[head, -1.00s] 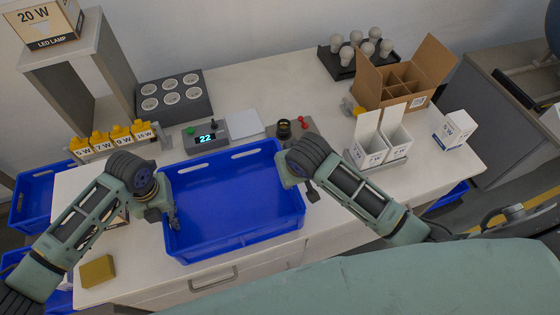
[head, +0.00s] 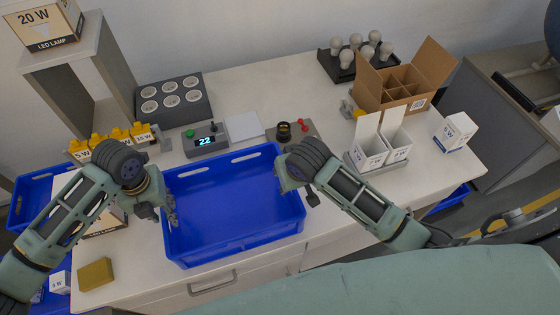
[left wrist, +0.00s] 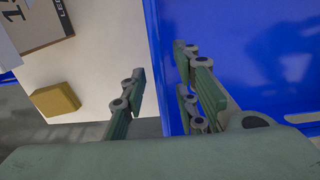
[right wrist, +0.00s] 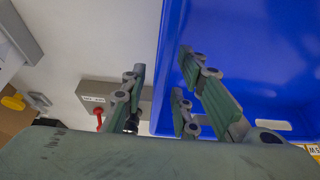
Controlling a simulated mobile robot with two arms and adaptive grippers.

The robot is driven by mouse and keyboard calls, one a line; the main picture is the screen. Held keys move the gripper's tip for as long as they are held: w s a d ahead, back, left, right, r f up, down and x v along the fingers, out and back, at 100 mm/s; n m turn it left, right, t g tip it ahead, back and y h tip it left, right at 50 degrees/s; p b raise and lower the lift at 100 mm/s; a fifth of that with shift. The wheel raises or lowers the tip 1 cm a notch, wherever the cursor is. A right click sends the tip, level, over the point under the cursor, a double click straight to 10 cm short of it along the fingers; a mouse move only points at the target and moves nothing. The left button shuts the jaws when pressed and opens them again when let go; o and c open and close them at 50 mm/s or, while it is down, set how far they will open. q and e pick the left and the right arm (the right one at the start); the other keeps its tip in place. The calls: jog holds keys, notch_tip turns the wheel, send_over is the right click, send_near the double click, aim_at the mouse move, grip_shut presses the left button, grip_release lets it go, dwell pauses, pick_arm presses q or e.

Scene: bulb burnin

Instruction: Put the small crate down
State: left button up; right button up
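The small blue crate (head: 235,248) is empty and sits level at the front edge of the white worktop. My left gripper (head: 160,207) is at its left wall, one finger outside and one inside. In the left wrist view the fingers (left wrist: 162,75) stand apart with the wall between them, and a gap shows beside the outer finger. My right gripper (right wrist: 162,75) straddles the right wall the same way, its fingers apart and a gap beside the outer one. The crate's underside is hidden.
Behind the crate stand a display box (head: 206,140) and a tester with a black socket (head: 284,130). White cartons (head: 385,148) stand to the right, and a yellow sponge (head: 96,274) lies front left. Open worktop (head: 255,85) lies toward the back.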

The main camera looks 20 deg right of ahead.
pick_arm(q)
notch_tip(320, 180, up, 6)
jog(key=shift+r, duration=0.5)
pick_arm(e)
jog(key=shift+r, duration=0.25)
jog(key=v, duration=1.1)
jog(key=shift+s+r, duration=0.2)
